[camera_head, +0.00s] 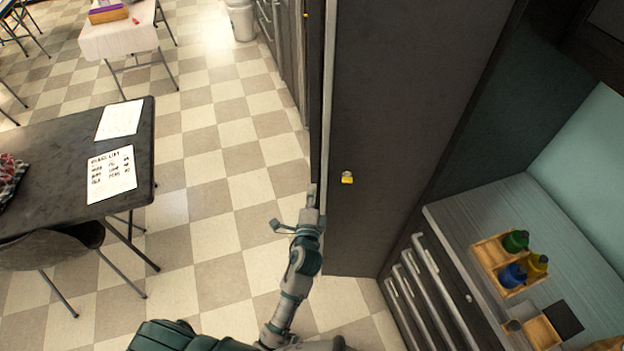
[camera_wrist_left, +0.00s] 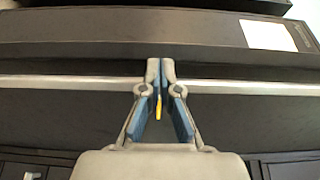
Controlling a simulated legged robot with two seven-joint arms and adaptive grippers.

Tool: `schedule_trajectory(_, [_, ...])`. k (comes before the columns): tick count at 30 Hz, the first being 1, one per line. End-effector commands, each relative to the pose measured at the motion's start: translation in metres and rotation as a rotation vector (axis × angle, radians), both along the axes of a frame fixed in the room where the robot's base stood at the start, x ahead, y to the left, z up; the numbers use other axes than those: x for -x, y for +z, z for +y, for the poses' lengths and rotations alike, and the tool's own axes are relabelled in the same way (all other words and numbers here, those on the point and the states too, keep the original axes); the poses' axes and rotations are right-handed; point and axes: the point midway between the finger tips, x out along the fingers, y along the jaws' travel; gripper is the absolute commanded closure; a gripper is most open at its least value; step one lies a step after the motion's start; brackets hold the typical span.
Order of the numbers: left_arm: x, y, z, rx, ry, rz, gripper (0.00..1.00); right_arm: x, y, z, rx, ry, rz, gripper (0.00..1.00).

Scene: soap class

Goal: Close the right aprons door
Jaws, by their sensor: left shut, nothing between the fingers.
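A tall dark grey panel (camera_head: 410,90) with a light edge strip stands right of centre in the head view. It looks like a cabinet door, but no aprons label is legible, and I cannot tell how far open it is. A small yellow piece (camera_head: 347,178) is fixed low on its face. My left gripper (camera_head: 311,192) is at the strip's left side, fingers shut and empty. In the left wrist view the shut fingertips (camera_wrist_left: 160,66) lie over the pale strip (camera_wrist_left: 60,82); contact cannot be told. A white sheet (camera_wrist_left: 268,35) is at upper right. My right gripper is out of view.
A counter (camera_head: 480,200) with drawers and wooden trays of coloured bottles (camera_head: 515,240) stands at right. A black table (camera_head: 60,170) with papers and a chair (camera_head: 50,250) are at left. Checkered floor (camera_head: 220,200) is clear between. A white bucket (camera_head: 241,20) stands at the back.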

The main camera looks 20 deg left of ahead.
Motion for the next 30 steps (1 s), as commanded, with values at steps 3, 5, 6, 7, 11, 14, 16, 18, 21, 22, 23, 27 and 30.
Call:
schedule_trajectory(3, [-0.02, 0.001, 0.005, -0.001, 0.0, -0.001, 1.0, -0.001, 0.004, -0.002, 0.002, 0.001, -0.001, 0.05])
schedule_trajectory(5, [-0.027, 0.001, 0.007, -0.001, 0.0, -0.001, 1.0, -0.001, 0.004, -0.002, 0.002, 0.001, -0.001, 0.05])
schedule_trajectory(6, [-0.031, 0.0, 0.007, -0.002, 0.0, 0.0, 1.0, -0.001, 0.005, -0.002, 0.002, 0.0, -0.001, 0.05])
schedule_trajectory(7, [-0.033, 0.0, 0.007, -0.002, 0.0, 0.0, 1.0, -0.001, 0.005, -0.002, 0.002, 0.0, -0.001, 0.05])
schedule_trajectory(11, [-0.039, 0.0, 0.007, -0.003, 0.0, 0.001, 1.0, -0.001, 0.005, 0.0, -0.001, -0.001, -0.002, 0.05])
schedule_trajectory(14, [-0.04, 0.0, 0.007, -0.002, 0.0, 0.0, 1.0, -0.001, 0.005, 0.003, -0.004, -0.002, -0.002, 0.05])
schedule_trajectory(16, [-0.04, 0.0, 0.007, -0.002, 0.0, 0.0, 1.0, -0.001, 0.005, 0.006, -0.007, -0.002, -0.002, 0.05])
schedule_trajectory(18, [-0.04, 0.0, 0.007, -0.002, 0.0, 0.0, 1.0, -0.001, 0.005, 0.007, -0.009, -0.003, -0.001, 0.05])
schedule_trajectory(21, [-0.04, 0.0, 0.007, -0.002, -0.001, 0.0, 1.0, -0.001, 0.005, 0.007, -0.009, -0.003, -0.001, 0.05])
schedule_trajectory(22, [-0.04, 0.0, 0.007, -0.003, -0.001, 0.001, 1.0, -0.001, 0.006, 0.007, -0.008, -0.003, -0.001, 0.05])
schedule_trajectory(23, [-0.041, 0.0, 0.008, -0.003, -0.003, 0.0, 1.0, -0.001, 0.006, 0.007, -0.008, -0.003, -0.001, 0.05])
schedule_trajectory(27, [-0.048, 0.001, 0.013, -0.006, -0.02, 0.0, 1.0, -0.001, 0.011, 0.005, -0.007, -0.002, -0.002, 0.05])
schedule_trajectory(30, [-0.06, 0.003, 0.022, -0.006, -0.047, 0.0, 1.0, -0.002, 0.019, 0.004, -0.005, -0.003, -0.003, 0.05])
